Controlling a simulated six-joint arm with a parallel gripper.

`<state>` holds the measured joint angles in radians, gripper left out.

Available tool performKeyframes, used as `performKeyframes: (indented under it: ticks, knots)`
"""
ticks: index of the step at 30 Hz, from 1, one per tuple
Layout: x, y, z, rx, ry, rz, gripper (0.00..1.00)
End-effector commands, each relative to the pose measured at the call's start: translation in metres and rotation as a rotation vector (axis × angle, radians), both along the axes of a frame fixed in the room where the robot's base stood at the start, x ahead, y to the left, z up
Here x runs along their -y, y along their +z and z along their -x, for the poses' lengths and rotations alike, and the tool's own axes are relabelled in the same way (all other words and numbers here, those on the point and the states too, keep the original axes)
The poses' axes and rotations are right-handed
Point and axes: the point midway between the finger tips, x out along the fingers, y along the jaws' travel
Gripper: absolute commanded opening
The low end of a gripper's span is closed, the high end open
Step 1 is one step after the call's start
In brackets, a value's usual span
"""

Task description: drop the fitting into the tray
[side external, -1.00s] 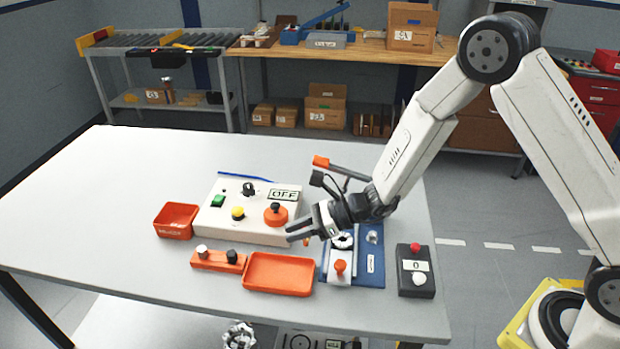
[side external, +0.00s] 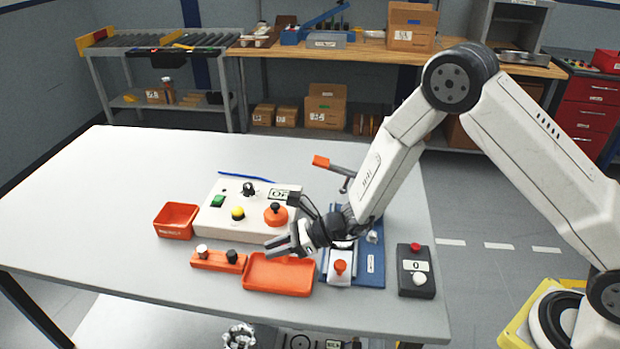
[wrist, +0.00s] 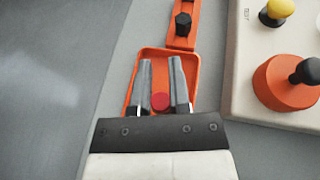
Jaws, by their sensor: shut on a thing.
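My gripper (side external: 277,246) is above the orange tray (side external: 278,283) in the side view, with its fingers pointing left. In the wrist view my gripper (wrist: 161,64) is shut on a small round red fitting (wrist: 160,101), which sits between the fingers near their base. The tray (wrist: 131,72) lies behind the fingers in that view. In the side view I cannot make out the fitting; the gripper hides it.
An orange block with knobs (side external: 217,261) stands just left of the tray, and an orange bin (side external: 176,221) beyond it. A white control box (side external: 243,231) stands behind the tray. A blue fixture (side external: 370,268) and a dark button box (side external: 416,272) are to the right.

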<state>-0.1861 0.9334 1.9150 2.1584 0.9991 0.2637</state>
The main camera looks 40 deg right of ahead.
Motion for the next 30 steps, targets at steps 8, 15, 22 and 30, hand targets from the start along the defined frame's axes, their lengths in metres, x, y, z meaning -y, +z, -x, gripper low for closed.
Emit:
performKeyframes:
  ticks: [8, 15, 22, 30]
  knots:
    - [0.000, -0.025, 0.000, -0.001, 0.001, -0.001, 0.00]
    - [0.000, -0.035, 0.000, 0.000, 0.000, 0.000, 0.00]
    - [0.000, -0.036, 0.000, 0.001, 0.000, 0.000, 0.00]
    - [0.000, -0.035, 0.000, 0.001, 0.000, -0.001, 0.64]
